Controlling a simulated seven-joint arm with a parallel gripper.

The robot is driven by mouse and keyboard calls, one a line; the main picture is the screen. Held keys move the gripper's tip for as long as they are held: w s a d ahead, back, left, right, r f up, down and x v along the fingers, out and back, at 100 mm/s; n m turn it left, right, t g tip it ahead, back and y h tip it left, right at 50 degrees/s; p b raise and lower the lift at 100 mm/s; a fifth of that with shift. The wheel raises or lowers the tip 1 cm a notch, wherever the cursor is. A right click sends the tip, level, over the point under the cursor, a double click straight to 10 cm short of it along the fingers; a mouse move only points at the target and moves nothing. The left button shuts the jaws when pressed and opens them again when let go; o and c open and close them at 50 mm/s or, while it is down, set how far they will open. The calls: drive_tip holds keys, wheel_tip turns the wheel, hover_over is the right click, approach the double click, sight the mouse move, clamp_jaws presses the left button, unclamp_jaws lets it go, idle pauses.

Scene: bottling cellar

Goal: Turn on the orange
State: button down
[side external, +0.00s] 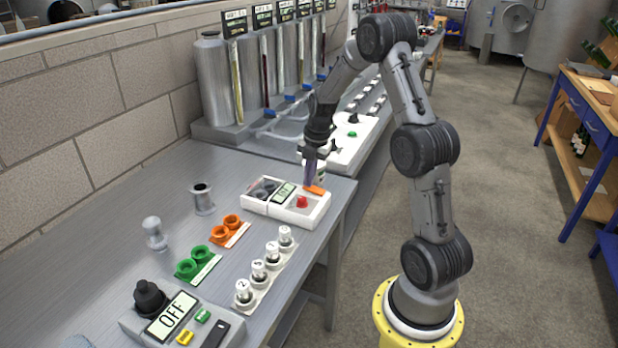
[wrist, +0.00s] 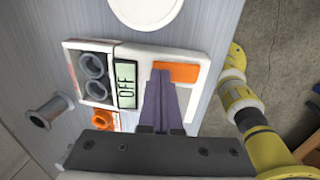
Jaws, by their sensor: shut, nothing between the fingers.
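An orange button (side external: 315,190) sits at the far right end of a white box (side external: 318,216) on the bench. It also shows in the wrist view (wrist: 177,72), beside the fingertips. The box's display (wrist: 126,84) reads OFF. My gripper (side external: 309,184) points down at the box with its purple fingers shut and empty. In the wrist view its fingertips (wrist: 161,72) overlap the button's near edge; I cannot tell whether they touch it. A red part (side external: 302,202) lies on the box near the fingertips and is hidden in the wrist view.
Grey rings (wrist: 93,66) sit at the box's left end. Orange rings (side external: 232,221), green rings (side external: 190,269) and white-capped pieces (side external: 272,250) stand nearer the camera. Another panel (side external: 172,314) reads OFF. Metal cylinders (side external: 213,80) line the back.

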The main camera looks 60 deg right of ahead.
idle(0.3)
drive_tip(key=shift+w+f+g, duration=0.2)
drive_tip(key=shift+f+g, duration=0.15)
drive_tip(key=shift+g, duration=0.05)
drive_tip(key=shift+s, duration=0.2)
drive_tip(key=shift+s+r, duration=0.3)
drive_tip(key=shift+s, duration=0.35)
wheel_tip(320, 180, up, 14)
drive_tip(key=w, duration=0.2)
idle(0.3)
drive_tip(key=shift+w+a+f, duration=0.1)
drive_tip(key=shift+w, duration=0.05)
